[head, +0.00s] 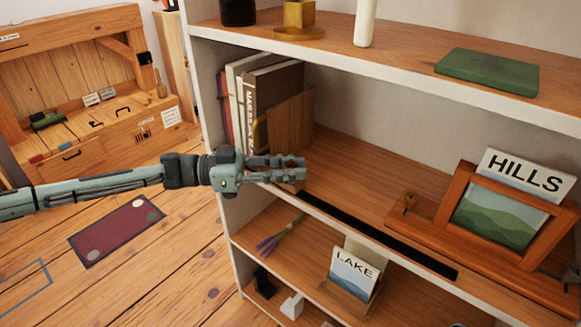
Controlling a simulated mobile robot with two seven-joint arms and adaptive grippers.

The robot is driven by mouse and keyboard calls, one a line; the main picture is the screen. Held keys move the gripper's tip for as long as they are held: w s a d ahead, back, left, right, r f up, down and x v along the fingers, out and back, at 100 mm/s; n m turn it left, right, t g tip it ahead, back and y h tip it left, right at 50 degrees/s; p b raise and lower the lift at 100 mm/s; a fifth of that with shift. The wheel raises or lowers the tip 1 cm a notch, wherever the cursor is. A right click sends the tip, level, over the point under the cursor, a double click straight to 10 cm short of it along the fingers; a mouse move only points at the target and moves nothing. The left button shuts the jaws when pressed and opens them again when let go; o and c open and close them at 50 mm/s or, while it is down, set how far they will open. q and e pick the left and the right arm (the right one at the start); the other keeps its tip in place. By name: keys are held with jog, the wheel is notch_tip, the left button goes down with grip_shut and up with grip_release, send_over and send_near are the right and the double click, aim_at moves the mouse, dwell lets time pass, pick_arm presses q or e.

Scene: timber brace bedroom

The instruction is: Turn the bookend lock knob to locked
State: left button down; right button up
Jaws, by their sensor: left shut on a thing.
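The wooden bookend (290,122) stands upright against a row of books on the middle shelf. My left gripper (298,168) reaches in from the left, at the shelf's front edge just in front of the bookend. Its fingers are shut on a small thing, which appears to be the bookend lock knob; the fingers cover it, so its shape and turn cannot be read. A bit of brown wood shows just under the fingers, at the left end of a black strip (380,236) along the shelf front.
Books (272,95) stand left of the bookend. A green book (487,71) lies above. A LAKE card (354,270) stands below. The middle shelf's centre is clear.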

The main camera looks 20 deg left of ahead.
pick_arm(q)
jog(key=c, duration=1.3)
grip_release()
jog(key=shift+o, duration=0.2)
jog(key=shift+v, duration=3.95)
